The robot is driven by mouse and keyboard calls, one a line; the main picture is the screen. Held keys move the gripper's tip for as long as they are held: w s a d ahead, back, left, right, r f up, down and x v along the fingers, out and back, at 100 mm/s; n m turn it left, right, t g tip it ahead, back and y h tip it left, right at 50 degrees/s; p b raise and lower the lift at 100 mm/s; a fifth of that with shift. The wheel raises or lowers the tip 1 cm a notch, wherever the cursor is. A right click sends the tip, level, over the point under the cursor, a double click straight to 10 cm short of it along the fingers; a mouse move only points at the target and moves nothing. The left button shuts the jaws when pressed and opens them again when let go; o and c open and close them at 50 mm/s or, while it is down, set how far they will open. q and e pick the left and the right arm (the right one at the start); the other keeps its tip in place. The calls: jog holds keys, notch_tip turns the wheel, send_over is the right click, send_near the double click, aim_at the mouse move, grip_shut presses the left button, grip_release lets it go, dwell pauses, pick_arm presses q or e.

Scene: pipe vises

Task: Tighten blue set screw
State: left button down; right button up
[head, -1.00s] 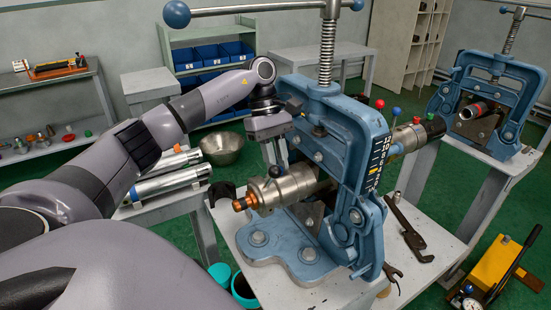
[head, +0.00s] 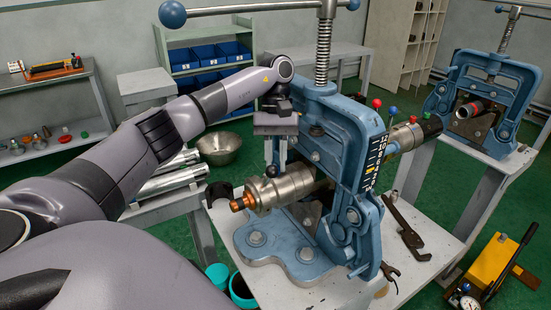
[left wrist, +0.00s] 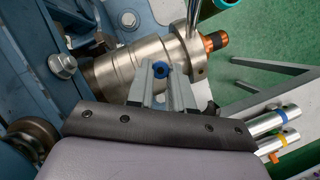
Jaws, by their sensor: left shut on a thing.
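The blue set screw (left wrist: 160,70) shows in the left wrist view as a small round blue head with a dark centre, between my left gripper's fingertips (left wrist: 160,78). It stands at the side of the metal pipe fitting (left wrist: 125,75), which ends in a copper tip. In the head view my left gripper (head: 277,172) points down onto the top of this fitting (head: 290,186), which the blue pipe vise (head: 345,150) holds level. The fingers are shut on the screw and hide it in the head view. My right gripper is not in view.
The vise's tall threaded spindle (head: 324,55) rises right beside my left wrist. Red (head: 377,103) and blue (head: 393,111) knobs stand behind the vise. A wrench (head: 405,228) lies on the white bench at right.

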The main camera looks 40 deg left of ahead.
pick_arm(q)
jog(key=shift+r, duration=0.25)
jog(key=c, duration=1)
grip_release()
jog(key=shift+f, duration=0.1)
